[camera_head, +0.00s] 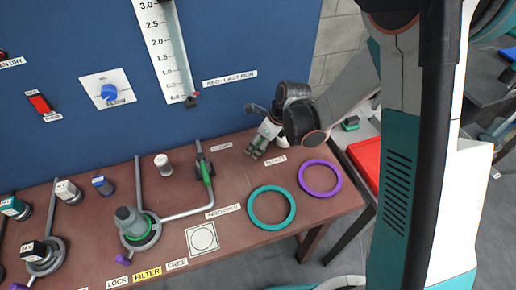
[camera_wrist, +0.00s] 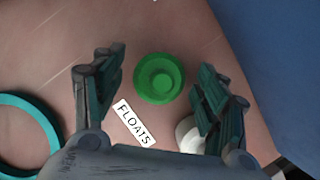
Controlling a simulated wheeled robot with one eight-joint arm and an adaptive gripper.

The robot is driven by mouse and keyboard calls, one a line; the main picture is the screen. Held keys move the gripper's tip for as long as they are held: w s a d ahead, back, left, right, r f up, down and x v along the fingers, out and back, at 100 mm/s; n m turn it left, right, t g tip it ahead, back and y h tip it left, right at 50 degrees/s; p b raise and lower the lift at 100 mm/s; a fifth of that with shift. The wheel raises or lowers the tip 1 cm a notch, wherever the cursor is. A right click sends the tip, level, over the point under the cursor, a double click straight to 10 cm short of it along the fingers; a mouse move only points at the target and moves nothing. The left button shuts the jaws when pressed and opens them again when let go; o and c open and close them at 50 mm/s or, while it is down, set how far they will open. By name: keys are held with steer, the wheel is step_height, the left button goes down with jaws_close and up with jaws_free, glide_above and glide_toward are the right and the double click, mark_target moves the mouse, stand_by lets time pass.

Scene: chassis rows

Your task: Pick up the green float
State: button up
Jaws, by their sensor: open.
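The green float (camera_wrist: 160,78) is a round disc with a raised ring in its middle. It lies on the brown bench top beside a white FLOATS label (camera_wrist: 134,124) in the wrist view. My gripper (camera_wrist: 161,62) is open, one finger on each side of the float, apart from it in the picture. In the head view my gripper (camera_head: 259,150) hangs over the back right of the bench by the blue panel, and I cannot make out the float there.
A white round piece (camera_wrist: 190,133) stands near the right finger in the wrist view. A teal ring (camera_head: 271,206) and a purple ring (camera_head: 320,178) lie in front of the gripper. A bent grey pipe (camera_head: 188,213) with a green-handled lever stands to the left. The blue panel (camera_head: 245,60) rises behind.

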steer(key=shift+w+a+f, duration=0.1)
steer(key=shift+a+f, duration=0.1)
steer(key=shift+f, duration=0.3)
steer(key=shift+r, duration=0.1)
steer(key=c, duration=1.1)
steer(key=shift+r, duration=0.15)
step_height(320, 180, up, 20)
steer(key=p, duration=0.6)
steer(key=shift+p, duration=0.35)
